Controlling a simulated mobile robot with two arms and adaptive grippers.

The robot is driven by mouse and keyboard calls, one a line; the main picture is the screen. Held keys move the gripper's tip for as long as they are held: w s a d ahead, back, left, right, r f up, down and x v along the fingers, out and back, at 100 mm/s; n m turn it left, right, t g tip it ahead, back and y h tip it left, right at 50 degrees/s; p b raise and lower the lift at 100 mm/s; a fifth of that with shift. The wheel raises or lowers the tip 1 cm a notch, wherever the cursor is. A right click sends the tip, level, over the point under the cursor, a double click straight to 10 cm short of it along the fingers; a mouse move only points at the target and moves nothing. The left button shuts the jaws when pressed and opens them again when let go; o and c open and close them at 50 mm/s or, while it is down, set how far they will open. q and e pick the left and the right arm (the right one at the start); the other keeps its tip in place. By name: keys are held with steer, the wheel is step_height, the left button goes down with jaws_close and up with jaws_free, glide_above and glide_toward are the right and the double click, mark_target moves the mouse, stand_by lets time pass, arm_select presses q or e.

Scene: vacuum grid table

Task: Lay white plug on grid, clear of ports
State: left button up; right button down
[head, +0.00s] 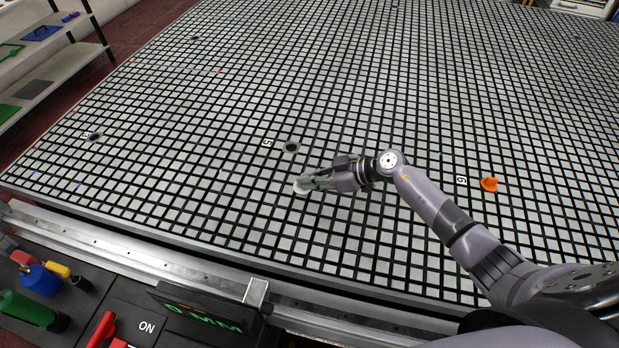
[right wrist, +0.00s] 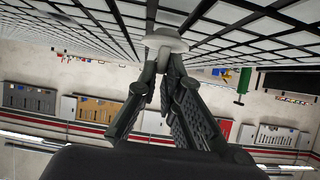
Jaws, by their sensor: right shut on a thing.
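The white plug (head: 301,188) is at the fingertips of my right gripper (head: 318,182), low over the grid table (head: 250,210). In the right wrist view the plug (right wrist: 166,41) shows as a pale round disc held between the two fingertips (right wrist: 163,62). I cannot tell for sure if the plug touches the grid. An open dark port (head: 291,147) by the label 5 lies a little behind the gripper, apart from the plug. My left gripper is not in view.
Another dark port (head: 94,137) lies at the far left, and one more (head: 195,38) at the back left. An orange plug (head: 489,184) sits by label 6 at the right. A metal rail (head: 150,255) runs along the front edge. Grid around the gripper is clear.

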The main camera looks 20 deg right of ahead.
steer(key=shift+f, duration=0.6)
steer(key=c, duration=1.7)
jaws_free()
steer(key=shift+o, duration=0.2)
steer(key=v, duration=1.2)
steer(key=shift+s+a+f, duration=0.1)
